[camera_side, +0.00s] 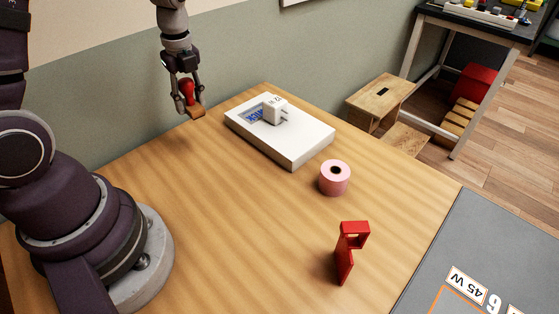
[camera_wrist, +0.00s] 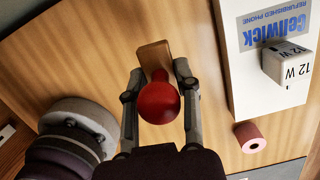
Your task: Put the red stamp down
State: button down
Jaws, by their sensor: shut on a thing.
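The red stamp (camera_side: 187,89) has a round red handle and a wooden base (camera_side: 195,113). My gripper (camera_side: 188,104) is shut on the red stamp and holds it above the wooden table (camera_side: 150,187), left of the white phone box. In the wrist view, the red knob (camera_wrist: 159,101) sits between the two fingers (camera_wrist: 159,112), with the wooden base (camera_wrist: 154,56) beyond it. The stamp's underside is hidden.
The white box (camera_side: 305,142) bears a white charger cube (camera_side: 275,109) marked 12 W. A pink tape roll (camera_side: 335,178) and a red stand (camera_side: 351,250) are on the table's right side. A grey mat (camera_side: 500,225) lies at the right. Table below the stamp looks clear.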

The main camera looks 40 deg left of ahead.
jog(key=w+d+m, duration=0.1)
jog(key=d+m, duration=0.3)
jog(key=d, duration=0.3)
jog(key=m+t+h, duration=0.1)
jog(key=m, duration=1.2)
send_over(253, 278)
jog(key=f, duration=0.9)
jog(key=shift+s+f, duration=0.2)
jog(key=shift+s, duration=0.05)
jog(key=shift+f, duration=0.15)
jog(key=c, duration=0.8)
grip_release()
jog(key=shift+f, duration=0.1)
